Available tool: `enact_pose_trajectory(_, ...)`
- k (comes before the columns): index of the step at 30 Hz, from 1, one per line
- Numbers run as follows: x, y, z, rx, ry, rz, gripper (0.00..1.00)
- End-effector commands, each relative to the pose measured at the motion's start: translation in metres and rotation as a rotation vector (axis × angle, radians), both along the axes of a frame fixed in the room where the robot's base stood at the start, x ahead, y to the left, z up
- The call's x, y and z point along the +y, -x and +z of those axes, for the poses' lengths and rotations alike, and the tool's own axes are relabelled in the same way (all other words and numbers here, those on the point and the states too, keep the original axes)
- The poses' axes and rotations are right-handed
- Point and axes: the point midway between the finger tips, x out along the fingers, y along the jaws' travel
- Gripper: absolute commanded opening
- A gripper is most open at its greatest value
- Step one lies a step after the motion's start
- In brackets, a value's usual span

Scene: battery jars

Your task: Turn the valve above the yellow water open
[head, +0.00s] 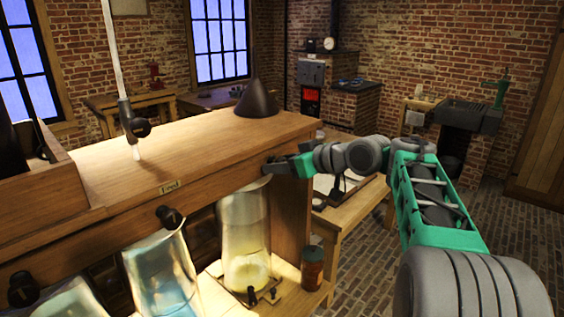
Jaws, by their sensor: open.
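A tall glass jar with yellow water (246,240) stands on the lower shelf, under the front of the wooden bench. Above it, at the bench's front edge, a dark valve knob (267,168) shows beside my gripper (275,164). My gripper reaches in from the right. Its jaws are open and at the knob; they are dark and small, so I cannot tell whether they touch it. The valve's exact angle is hard to make out. Another dark valve (170,217) sits above the jar with blue water (163,275).
A third valve (22,289) and another jar (72,300) are at the lower left. A reddish-brown small jar (312,266) stands right of the yellow-water jar. A dark cone (257,100) stands on the bench top (200,150). A low table (350,205) is behind my arm.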

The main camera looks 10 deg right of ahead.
Motion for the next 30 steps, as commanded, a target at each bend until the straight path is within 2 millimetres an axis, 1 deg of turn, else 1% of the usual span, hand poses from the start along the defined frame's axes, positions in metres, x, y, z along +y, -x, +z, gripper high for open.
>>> enact_pose_trajectory(5, 0.0001, 0.0002, 0.0, -0.001, 0.001, 0.0, 0.54)
enact_pose_trajectory(24, 0.0002, 0.0005, 0.0003, -0.001, 0.001, 0.0, 0.01)
enact_pose_trajectory(25, 0.0002, 0.0005, 0.0003, -0.001, 0.001, 0.0, 0.0)
enact_pose_trajectory(30, 0.0002, 0.0005, 0.0001, -0.002, 0.003, 0.0, 0.0)
